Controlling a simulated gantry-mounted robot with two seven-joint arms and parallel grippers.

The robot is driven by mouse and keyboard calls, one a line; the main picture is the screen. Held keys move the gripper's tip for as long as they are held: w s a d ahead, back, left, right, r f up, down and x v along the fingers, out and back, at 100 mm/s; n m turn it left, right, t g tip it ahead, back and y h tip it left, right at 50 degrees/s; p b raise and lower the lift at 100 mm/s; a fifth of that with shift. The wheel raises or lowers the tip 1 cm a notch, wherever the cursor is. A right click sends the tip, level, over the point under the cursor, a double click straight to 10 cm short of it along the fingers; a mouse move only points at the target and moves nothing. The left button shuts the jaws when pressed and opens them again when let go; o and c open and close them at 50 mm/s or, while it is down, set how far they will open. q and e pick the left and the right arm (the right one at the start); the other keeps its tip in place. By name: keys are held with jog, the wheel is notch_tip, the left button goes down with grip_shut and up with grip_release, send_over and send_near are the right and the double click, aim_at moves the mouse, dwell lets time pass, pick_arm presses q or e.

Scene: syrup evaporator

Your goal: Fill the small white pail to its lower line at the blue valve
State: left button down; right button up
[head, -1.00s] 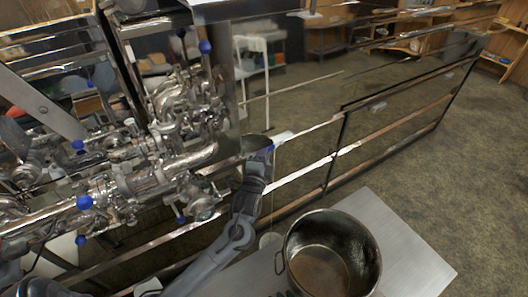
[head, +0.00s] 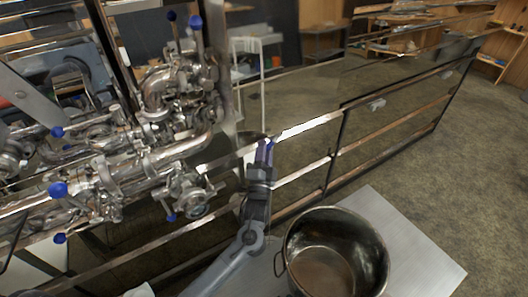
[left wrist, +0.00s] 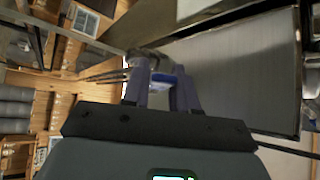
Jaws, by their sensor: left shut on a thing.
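My left gripper (head: 264,155) is at the end of the pan rail, shut on a small blue valve handle (head: 269,142). In the left wrist view the blue handle (left wrist: 161,80) sits between the two fingers (left wrist: 158,92). The small white pail is not clearly visible now; my left forearm and the steel pot cover the area below the valve. I cannot see any liquid level or line. My right gripper is not in view.
A large steel pot (head: 335,222) stands on a grey metal table (head: 425,265) at the lower right. Steel piping (head: 150,160) with several other blue handles (head: 57,189) fills the left. A metal railing (head: 335,160) runs behind the pot. The floor at right is clear.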

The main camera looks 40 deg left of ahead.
pick_arm(q)
jog(key=c, duration=1)
grip_release()
jog(key=shift+o, duration=0.2)
jog(key=shift+r, duration=0.1)
